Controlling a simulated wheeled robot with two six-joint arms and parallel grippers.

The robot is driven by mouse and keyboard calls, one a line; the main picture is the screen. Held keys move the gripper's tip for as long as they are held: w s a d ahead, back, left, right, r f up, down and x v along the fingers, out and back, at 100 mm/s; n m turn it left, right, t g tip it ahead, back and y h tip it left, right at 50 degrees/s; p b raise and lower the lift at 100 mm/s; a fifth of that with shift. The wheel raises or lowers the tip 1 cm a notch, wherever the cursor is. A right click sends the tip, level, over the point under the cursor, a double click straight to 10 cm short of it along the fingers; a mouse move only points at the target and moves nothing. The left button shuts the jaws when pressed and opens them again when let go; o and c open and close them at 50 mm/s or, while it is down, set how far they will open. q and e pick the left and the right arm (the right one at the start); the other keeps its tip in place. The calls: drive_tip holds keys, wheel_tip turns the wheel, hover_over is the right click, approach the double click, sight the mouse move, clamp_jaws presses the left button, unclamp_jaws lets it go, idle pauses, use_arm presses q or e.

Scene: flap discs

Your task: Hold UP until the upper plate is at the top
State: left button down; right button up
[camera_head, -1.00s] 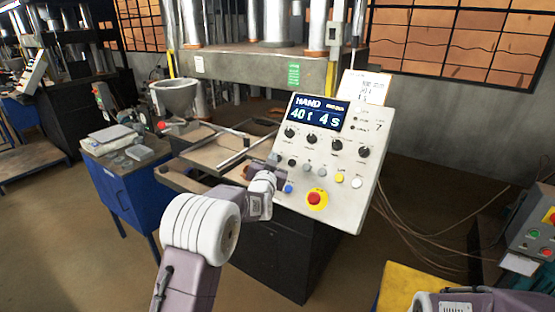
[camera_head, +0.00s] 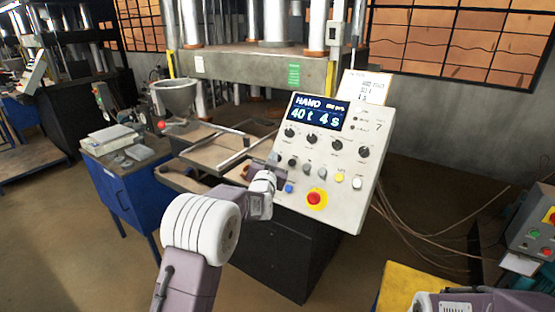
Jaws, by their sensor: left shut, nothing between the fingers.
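The control panel (camera_head: 345,205) faces me, with a lit display (camera_head: 318,113) reading "HAND", "40 t" and "4 s". My left gripper (camera_head: 277,162) is shut and empty. Its tip is at the panel's left edge, by the leftmost button of the row; whether it presses the button is hidden. The press (camera_head: 250,66) stands behind the panel, with a thick horizontal beam and steel columns. Flat plates (camera_head: 222,152) show at its lower left; the panel hides much of the press opening. I cannot tell how high the upper plate is. My right gripper is out of view.
A red emergency stop (camera_head: 315,198) on a yellow ring, a blue button (camera_head: 289,187) and dark knobs are on the panel. Cables (camera_head: 425,235) lie on the floor at right.

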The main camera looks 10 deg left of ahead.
use_arm(q)
drive_tip(key=shift+w+d+f, duration=0.1)
drive_tip(key=shift+w+f, duration=0.1)
drive_tip(key=shift+w, duration=0.1)
drive_tip(key=shift+w+d+f+b, duration=0.15)
drive_tip(key=shift+w+f+b, duration=0.15)
drive_tip(key=shift+f, duration=0.05)
idle(0.7)
drive_tip(key=shift+s+r, duration=0.1)
idle(4.4)
drive_tip(key=shift+s+a+r, duration=0.25)
drive_tip(key=shift+s+r, duration=0.25)
drive_tip(key=shift+s+a+r, duration=0.35)
drive_tip(key=shift+s+r, duration=0.45)
drive_tip(key=shift+s, duration=0.1)
drive_tip(key=shift+s+a+r, duration=0.3)
drive_tip(key=shift+s+r, duration=0.5)
drive_tip(key=shift+s, duration=0.1)
